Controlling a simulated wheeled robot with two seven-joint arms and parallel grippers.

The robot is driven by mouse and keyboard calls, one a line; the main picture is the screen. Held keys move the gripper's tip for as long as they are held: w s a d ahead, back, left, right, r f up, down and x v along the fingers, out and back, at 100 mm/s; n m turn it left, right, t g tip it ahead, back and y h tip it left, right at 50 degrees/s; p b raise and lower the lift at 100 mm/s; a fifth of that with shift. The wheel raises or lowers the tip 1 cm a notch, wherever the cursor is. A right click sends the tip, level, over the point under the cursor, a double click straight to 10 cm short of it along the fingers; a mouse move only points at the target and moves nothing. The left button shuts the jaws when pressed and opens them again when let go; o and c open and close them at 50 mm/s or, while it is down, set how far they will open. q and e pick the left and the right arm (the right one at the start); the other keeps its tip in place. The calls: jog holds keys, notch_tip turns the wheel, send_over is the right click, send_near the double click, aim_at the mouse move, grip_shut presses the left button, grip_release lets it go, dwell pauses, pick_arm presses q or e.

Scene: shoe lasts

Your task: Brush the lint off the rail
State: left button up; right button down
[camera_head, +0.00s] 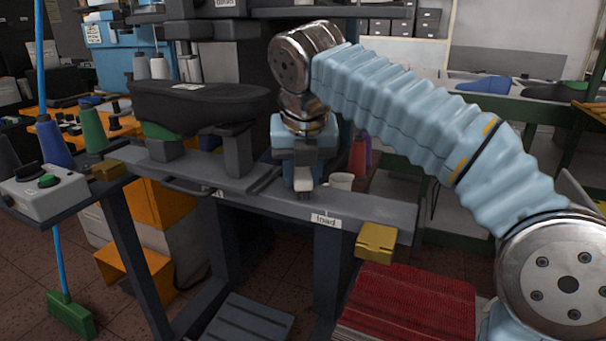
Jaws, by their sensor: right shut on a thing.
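The rail (375,216) is a long grey beam running from the left to the right front, with a label reading "load" on its front face. My right gripper (304,190) points down at the rail's right half. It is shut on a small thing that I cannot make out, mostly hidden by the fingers. I cannot tell whether it touches the rail. No lint can be made out at this size. My left gripper is not in view.
A black shoe-last-shaped form (195,103) stands on the rail's left part. Yellow blocks (377,242) sit at its ends. A white cup (341,181) is behind the rail. A control box (45,190) stands left, and a red stack (410,305) is below right.

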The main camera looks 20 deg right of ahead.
aim_at(334, 193)
jog(key=shift+w+d, duration=0.1)
jog(key=shift+d, duration=0.05)
jog(key=shift+s+d+f, duration=0.1)
jog(key=shift+s+d, duration=1.05)
jog(key=shift+s, duration=0.15)
jog(key=shift+s+d+r, duration=0.2)
jog(key=shift+s+d, duration=1.95)
jog(key=shift+s, duration=0.25)
jog(key=shift+s+d+f, duration=0.1)
jog(key=shift+s+d, duration=2.2)
jog(key=shift+s, duration=0.3)
jog(key=shift+w+a+f, duration=0.1)
jog(key=shift+a+f, duration=0.05)
jog(key=shift+w+a+r, duration=0.1)
jog(key=shift+w+a, duration=1)
jog(key=shift+w, duration=0.15)
jog(key=shift+w+a+r, duration=0.1)
jog(key=shift+w+a, duration=0.95)
jog(key=shift+w, duration=0.2)
jog(key=shift+w+a+f, duration=0.1)
jog(key=shift+w+a, duration=1.25)
jog(key=shift+w, duration=0.1)
jog(key=shift+w+a, duration=0.95)
jog(key=shift+w, duration=0.15)
jog(key=shift+w+a+f, duration=0.1)
jog(key=shift+w+a, duration=0.95)
jog(key=shift+w, duration=0.05)
